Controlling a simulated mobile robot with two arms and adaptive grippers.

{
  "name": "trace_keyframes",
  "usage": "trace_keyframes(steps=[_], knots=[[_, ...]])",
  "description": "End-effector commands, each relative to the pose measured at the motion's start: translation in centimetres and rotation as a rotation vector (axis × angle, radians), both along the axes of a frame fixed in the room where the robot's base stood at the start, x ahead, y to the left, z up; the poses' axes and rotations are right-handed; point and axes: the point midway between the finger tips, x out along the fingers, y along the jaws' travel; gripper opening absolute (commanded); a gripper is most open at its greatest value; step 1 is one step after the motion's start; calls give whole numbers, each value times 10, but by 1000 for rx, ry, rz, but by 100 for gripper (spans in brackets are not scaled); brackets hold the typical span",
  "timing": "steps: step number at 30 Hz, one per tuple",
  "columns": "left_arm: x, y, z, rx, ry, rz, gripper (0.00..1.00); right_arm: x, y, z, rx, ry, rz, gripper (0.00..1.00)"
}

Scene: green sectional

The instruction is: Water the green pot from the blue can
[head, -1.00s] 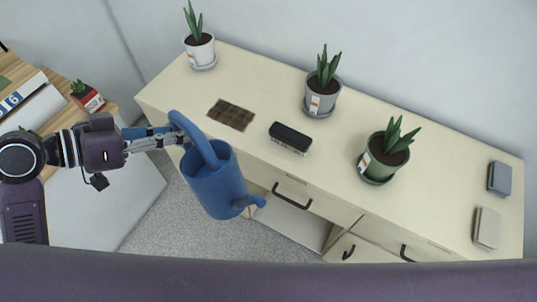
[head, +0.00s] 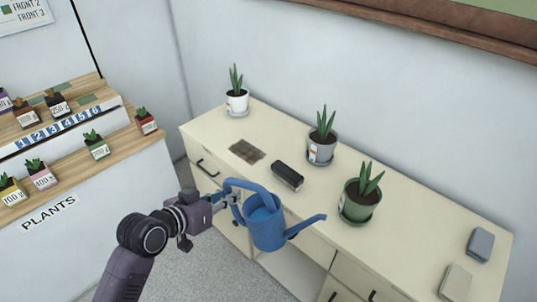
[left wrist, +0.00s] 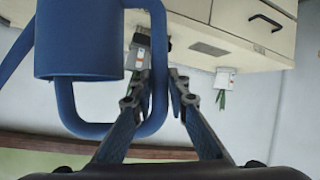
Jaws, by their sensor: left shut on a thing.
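The blue can (head: 267,230) hangs in front of the cream cabinet, held in the air by its handle. Its spout (head: 308,226) points right, and the tip is left of the green pot in the picture. My left gripper (head: 235,198) is shut on the can's handle; in the left wrist view, the fingers (left wrist: 160,88) are at the handle loop beside the can body (left wrist: 80,45). The green pot (head: 357,209) stands upright on the cabinet top, on a green saucer, with a spiky plant in it. My right gripper is not in view.
The cream cabinet top (head: 400,240) also bears a white pot (head: 237,103), a grey pot (head: 320,151), a brown mat (head: 247,152), a black brush (head: 287,174), a blue-grey block (head: 480,243) and a beige block (head: 456,283). A plant stand (head: 90,218) is at left.

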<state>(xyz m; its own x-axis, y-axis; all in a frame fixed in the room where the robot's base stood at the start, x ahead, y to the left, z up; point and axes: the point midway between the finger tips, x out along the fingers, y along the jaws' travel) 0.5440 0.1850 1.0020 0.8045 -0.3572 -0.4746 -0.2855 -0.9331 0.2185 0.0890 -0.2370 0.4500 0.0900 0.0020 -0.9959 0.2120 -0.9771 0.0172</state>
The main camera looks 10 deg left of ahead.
Motion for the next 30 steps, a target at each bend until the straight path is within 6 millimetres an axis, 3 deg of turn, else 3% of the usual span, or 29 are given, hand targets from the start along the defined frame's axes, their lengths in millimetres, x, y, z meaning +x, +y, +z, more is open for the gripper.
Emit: trace_keyframes(steps=[4,9,18,24,30], knots=[[28,-11,-4,21,-17,99,0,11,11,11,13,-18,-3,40],[57,-25,-6,55,-29,204,0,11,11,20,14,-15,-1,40],[109,-67,26,125,-44,338,0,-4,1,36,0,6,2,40],[120,-84,39,148,-43,354,0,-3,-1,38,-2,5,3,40],[121,-86,29,183,-47,355,0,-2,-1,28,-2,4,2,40]])
